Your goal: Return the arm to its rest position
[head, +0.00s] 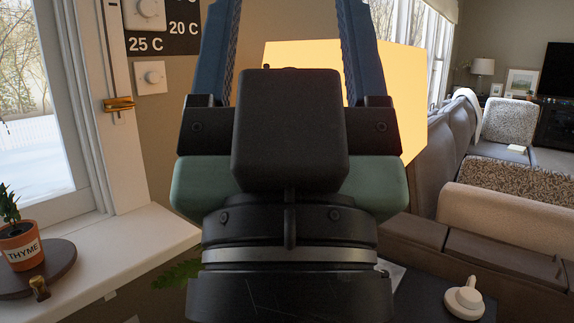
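My gripper (288,30) fills the middle of the head view. It is close to the camera and points up and away. Its two blue fingers stand wide apart at the top, so it is open. No object shows between the fingers, only the wall and part of a yellow-orange panel (412,85) behind them. The fingertips are cut off by the top edge of the picture. My wrist hides the centre of the scene.
A white window sill (140,238) at left holds a thyme pot (20,245) on a round brown board (65,262). Dials (150,77) are on the wall. A dark surface at lower right bears a white object (464,298). Sofas (480,235) stand at right.

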